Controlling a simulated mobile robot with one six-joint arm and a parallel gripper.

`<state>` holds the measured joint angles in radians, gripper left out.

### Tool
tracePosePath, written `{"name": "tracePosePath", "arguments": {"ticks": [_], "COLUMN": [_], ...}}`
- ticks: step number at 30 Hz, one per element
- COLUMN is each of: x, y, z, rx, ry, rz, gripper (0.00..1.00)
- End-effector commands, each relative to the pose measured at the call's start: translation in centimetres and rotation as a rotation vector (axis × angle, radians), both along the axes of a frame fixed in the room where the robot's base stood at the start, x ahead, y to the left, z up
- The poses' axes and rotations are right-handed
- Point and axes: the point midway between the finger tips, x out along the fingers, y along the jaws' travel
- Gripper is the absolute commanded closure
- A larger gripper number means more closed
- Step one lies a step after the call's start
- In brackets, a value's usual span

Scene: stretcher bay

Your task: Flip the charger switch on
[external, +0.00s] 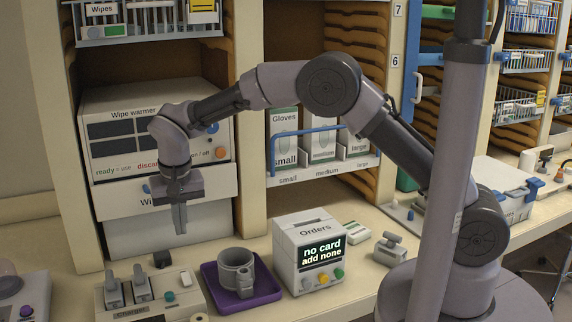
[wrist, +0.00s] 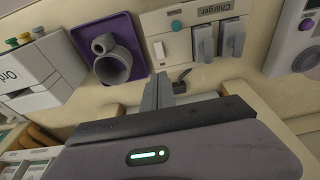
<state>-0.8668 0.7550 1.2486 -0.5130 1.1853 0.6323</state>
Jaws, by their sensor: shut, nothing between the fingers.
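The cream charger (external: 183,309) stands at the front left of the counter, and its label shows in the wrist view (wrist: 214,8). Two grey handled pieces (external: 142,284) stand upright in it. A teal button (external: 169,296) and a small white part (external: 186,278) are on its top; I cannot tell whether the white part is the switch or how it is set. A small black piece (external: 162,259) lies behind the charger, near my fingertips in the wrist view. My gripper (external: 180,232) points down, shut and empty, above the counter behind the charger, apart from it.
A purple tray (external: 262,298) with a grey mug-like holder (external: 236,270) stands right of the charger. The Orders box (external: 308,252) is further right, reading "no card add none". The wipe warmer (external: 110,165) is behind my gripper. A purple-knobbed device (external: 22,300) stands far left.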

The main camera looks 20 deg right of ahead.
Motion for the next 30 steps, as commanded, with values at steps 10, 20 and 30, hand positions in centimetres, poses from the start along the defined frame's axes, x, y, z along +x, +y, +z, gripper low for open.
{"name": "tracePosePath", "arguments": {"ticks": [10, 20, 30], "x": [0.8, 2.3, 2.9], "y": [0.0, -0.1, 0.0], "z": [-4.2, -11.1, -13.7], "rx": [-0.002, -0.001, 0.001], "ry": [0.001, 0.001, 0.000], "rz": [0.001, 0.000, 0.000], "gripper": [1.00, 1.00, 1.00]}}
